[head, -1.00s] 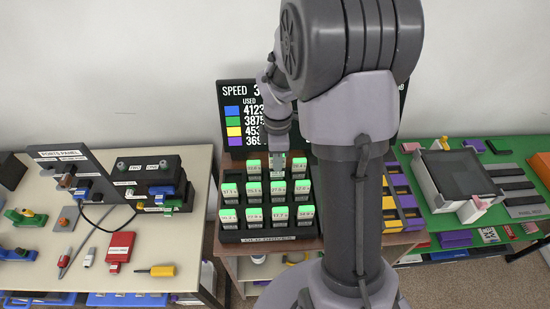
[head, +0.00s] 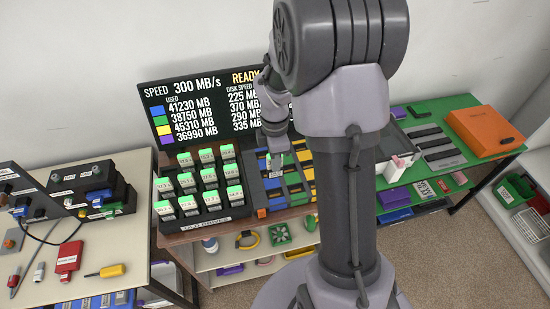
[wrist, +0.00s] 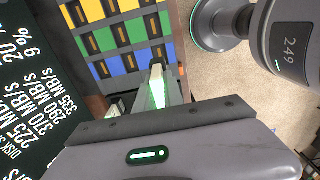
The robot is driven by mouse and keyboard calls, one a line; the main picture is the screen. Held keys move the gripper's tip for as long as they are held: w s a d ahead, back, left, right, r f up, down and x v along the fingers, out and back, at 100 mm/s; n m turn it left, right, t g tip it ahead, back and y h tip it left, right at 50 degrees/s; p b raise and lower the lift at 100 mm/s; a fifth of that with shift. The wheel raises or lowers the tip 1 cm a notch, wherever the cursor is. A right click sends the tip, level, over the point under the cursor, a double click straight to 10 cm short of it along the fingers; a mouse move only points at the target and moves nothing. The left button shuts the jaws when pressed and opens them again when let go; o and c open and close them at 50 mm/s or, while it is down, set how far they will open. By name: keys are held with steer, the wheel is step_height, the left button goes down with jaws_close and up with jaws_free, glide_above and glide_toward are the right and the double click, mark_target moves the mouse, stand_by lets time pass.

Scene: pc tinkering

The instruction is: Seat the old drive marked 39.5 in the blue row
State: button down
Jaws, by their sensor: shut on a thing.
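My gripper (head: 275,160) is shut on a drive with a bright green and white face (wrist: 157,88), held up between the fingers in the wrist view. Its marking cannot be read. In the head view the gripper hangs over the coloured slot bay (head: 262,203), whose rows are blue, green, yellow and purple. In the wrist view the blue row (wrist: 117,62) is the nearest row I see, to the left of the held drive. The drive appears above the bay, not in a slot. My arm hides part of the bay in the head view.
The old drives rack (head: 208,221) holds several green-topped drives left of the bay. A display (head: 205,95) stands behind, showing speed 300 MB/s and READY. A green table (head: 440,160) is at right, a cream table (head: 140,240) at left.

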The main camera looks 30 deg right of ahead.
step_height(320, 180, down, 12)
steer(key=b, duration=0.7)
steer(key=shift+r, duration=0.25)
steer(key=shift+f+b, duration=0.25)
steer(key=shift+b, duration=0.05)
steer(key=c, duration=1.6)
jaws_free()
steer(key=o, duration=0.5)
steer(key=shift+o, duration=0.2)
